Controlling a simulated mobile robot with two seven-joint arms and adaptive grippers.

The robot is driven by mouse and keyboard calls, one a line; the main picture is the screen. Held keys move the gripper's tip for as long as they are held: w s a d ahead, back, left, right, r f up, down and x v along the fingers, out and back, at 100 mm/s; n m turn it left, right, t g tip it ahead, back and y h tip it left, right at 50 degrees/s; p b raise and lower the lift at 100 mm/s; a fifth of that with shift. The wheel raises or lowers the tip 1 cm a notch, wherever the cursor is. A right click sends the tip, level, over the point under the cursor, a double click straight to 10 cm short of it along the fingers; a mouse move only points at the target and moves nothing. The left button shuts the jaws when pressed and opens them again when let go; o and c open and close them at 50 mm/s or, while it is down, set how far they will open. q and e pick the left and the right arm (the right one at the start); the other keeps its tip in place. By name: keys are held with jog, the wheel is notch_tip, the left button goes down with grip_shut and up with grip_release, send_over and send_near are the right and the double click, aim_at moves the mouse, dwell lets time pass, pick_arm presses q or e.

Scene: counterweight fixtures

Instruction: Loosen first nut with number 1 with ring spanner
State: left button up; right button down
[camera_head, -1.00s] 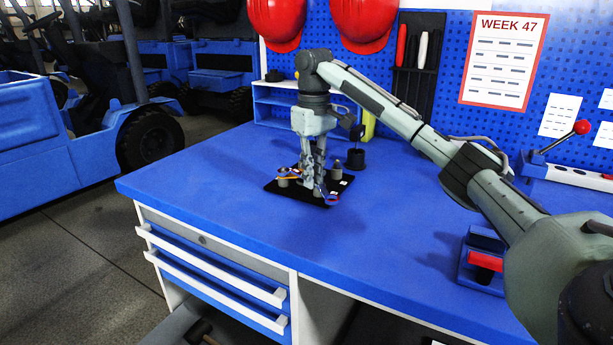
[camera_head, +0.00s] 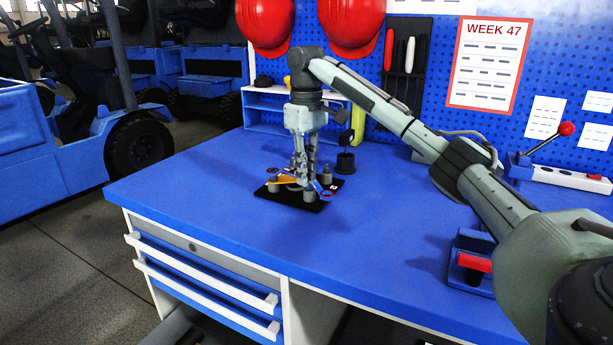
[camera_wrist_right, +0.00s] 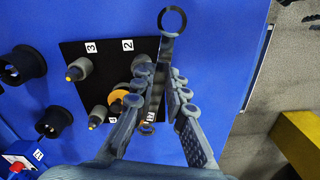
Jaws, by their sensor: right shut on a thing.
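My right gripper (camera_head: 303,182) is above the black plate (camera_head: 309,206) and shut on a ring spanner. In the right wrist view the gripper (camera_wrist_right: 170,100) holds the spanner (camera_wrist_right: 172,20) between its fingers, with a dark ring end beyond the fingertips. In the head view a red-edged ring (camera_head: 327,194) shows beside the fingers. The plate (camera_wrist_right: 75,57) carries grey posts with yellow tips and tags, 2 and 3 being readable. An orange part (camera_wrist_right: 120,96) lies by the fingers. I cannot make out nut 1 or whether the ring touches any nut. My left gripper is not in view.
A black cup-like holder (camera_head: 345,162) stands behind the plate, near a small blue-and-white shelf (camera_head: 262,108). A blue fixture with a red block (camera_head: 474,263) is at the right. The front of the blue bench (camera_head: 220,215) is clear.

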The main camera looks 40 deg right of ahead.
jog(key=shift+r, duration=2.85)
jog(key=c, duration=2.1)
grip_release()
jog(key=shift+c, duration=0.2)
grip_shut()
jog(key=a+r+m, duration=0.1)
jog(key=a+m, duration=0.4)
jog(key=m, duration=0.1)
jog(key=shift+w+a+f, duration=0.15)
jog(key=shift+w+f, duration=0.05)
jog(key=shift+f, duration=1.15)
jog(key=shift+w+a+f, duration=0.1)
jog(key=shift+w+f, duration=0.05)
jog(key=shift+f, duration=1.15)
